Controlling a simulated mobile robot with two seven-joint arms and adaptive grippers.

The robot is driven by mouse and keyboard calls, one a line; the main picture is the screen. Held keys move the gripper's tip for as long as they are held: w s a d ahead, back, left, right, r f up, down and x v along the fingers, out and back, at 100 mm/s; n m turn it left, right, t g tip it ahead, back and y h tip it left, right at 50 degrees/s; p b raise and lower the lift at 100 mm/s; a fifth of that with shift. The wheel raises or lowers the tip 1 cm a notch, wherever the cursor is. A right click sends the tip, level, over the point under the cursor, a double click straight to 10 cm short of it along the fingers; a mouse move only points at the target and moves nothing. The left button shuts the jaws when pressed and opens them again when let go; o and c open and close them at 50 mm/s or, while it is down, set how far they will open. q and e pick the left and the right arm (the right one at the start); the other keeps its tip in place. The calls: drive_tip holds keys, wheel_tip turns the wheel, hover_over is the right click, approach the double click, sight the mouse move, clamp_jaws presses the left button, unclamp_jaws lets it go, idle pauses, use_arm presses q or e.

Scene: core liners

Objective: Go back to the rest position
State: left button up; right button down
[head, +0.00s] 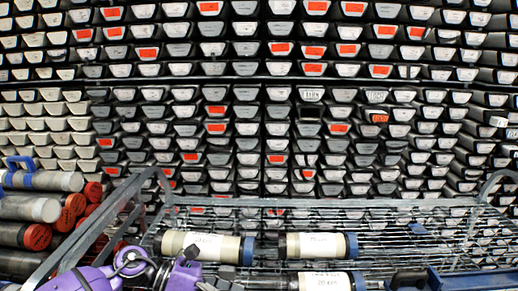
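My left arm comes in at the bottom left, purple with black joints. Its dark end, which looks like my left gripper (186,272), is at the bottom edge, just below a pale core liner (203,246) with a dark blue cap. Its fingers are not clear, so I cannot tell whether it is open or shut. A second liner (316,246) lies to the right on the wire rack (390,243). A third liner (322,281), with a white label, lies nearer, partly cut off by the bottom edge. My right gripper is not in view.
Shelves of labelled trays (250,129) fill the back. A blue item (470,280) lies at the bottom right. The rack's right part is mostly clear.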

use_arm(q)
drive_tip(key=s+a+f+m+t+y+p, duration=0.1)
drive_tip(key=s+a+f+m+t+y, duration=0.3)
drive_tip(key=m, duration=0.8)
drive_tip(key=s+a+f+m+t+y+p, duration=0.1)
drive_tip(key=s+a+f+m+t+y, duration=0.15)
drive_tip(key=f+m+t, duration=0.6)
drive_tip(key=s+a+m+t+y+p, duration=0.1)
drive_tip(key=s+a+m+t+y, duration=0.2)
drive_tip(key=m, duration=1.2)
drive_tip(key=s+a+f+n+g+y, duration=0.2)
drive_tip(key=s+f+n, duration=0.3)
drive_tip(key=s, duration=0.4)
drive_tip(key=s+a+f+n+g+y, duration=0.1)
drive_tip(key=s+a+f+n+g, duration=0.2)
drive_tip(key=s+f+n, duration=0.3)
drive_tip(key=s+f+g, duration=0.1)
drive_tip(key=s, duration=0.3)
drive_tip(key=shift+a+f+y, duration=0.2)
drive_tip(key=shift+f+y, duration=0.1)
drive_tip(key=shift+y, duration=0.05)
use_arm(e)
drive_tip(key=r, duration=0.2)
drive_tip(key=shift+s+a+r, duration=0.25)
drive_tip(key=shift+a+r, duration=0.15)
